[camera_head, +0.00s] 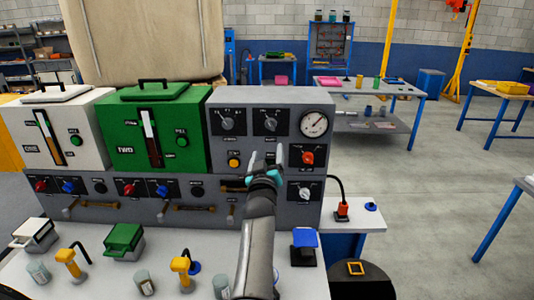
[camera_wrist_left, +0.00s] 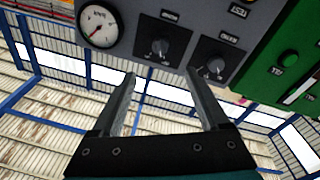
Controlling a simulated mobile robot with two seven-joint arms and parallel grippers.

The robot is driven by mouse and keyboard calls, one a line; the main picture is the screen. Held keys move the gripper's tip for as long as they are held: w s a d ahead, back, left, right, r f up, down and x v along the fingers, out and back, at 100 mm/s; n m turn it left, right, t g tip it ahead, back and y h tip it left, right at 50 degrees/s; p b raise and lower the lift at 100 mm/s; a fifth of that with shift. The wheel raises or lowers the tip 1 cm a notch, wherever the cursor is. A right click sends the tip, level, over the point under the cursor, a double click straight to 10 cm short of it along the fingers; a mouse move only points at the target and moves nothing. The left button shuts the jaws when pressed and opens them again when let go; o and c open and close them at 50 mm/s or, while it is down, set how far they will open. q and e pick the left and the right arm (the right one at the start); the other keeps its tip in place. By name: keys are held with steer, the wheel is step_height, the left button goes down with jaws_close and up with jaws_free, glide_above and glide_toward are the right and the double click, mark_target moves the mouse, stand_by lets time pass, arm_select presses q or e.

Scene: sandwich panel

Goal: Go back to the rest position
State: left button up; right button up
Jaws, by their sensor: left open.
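My left gripper (camera_head: 267,158) is raised in front of the grey control panel (camera_head: 262,97), below its upper row of knobs and beside the red-orange knob (camera_head: 307,158). In the left wrist view the two fingers of this gripper (camera_wrist_left: 161,78) stand apart with nothing between them. That view is tilted and shows the dial gauge (camera_wrist_left: 98,24) and two black knobs, one of them the knob (camera_wrist_left: 159,48) beyond the fingers. I cannot tell whether a finger touches the panel. My right gripper is in neither view.
A green machine box (camera_head: 178,125) and a white one (camera_head: 30,128) stand left of the panel. On the white counter (camera_head: 105,268) are yellow dispensers (camera_head: 70,262), jars (camera_head: 145,282) and a blue-topped stand (camera_head: 304,240). A blue-legged table (camera_head: 368,88) stands behind; open floor (camera_head: 440,170) lies right.

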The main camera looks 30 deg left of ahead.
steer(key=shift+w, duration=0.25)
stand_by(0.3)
